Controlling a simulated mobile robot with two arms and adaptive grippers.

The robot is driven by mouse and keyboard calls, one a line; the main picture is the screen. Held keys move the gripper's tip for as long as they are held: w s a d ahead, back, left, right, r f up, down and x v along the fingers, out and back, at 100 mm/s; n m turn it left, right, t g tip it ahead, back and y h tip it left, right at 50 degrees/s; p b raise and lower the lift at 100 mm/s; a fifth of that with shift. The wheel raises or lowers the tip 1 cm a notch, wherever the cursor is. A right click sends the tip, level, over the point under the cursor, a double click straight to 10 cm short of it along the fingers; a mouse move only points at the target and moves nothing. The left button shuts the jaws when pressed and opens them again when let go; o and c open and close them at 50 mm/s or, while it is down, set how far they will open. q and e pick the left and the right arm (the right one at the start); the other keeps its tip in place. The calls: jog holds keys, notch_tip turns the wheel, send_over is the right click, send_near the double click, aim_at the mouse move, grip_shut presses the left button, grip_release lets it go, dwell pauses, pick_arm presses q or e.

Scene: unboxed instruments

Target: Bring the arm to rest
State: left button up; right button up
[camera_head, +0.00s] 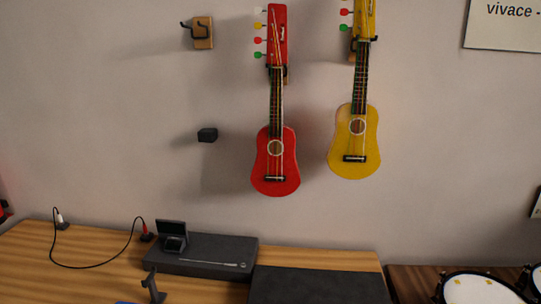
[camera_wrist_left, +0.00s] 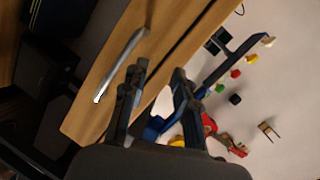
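A sliver of blue shows at the bottom edge there. My right gripper is not in view.
A red ukulele (camera_head: 275,165) and a yellow one (camera_head: 355,135) hang on the wall, beside an empty hook (camera_head: 203,32). A black case (camera_head: 200,254) and a dark mat (camera_head: 320,286) lie on the desk (camera_head: 25,275). Drums (camera_head: 480,289) stand at right. The desk has a metal handle (camera_wrist_left: 120,65).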

pick_arm(q)
jog(key=s+d+f+n+g, duration=0.35)
jog(key=s+f, duration=0.35)
jog(key=f, duration=0.4)
jog(key=s+d+f+n+g, duration=0.35)
jog(key=s+f, duration=0.25)
jog(key=f, duration=0.6)
jog(key=s+f+n+g, duration=0.2)
jog(key=s+f+g, duration=0.1)
jog(key=s, duration=0.5)
jog(key=s+f+n+g, duration=0.2)
jog(key=s+f, duration=0.3)
jog(key=s, duration=0.4)
jog(key=shift+d+g+h, duration=0.25)
jog(key=shift+g+h, duration=0.05)
jog(key=shift+g, duration=0.6)
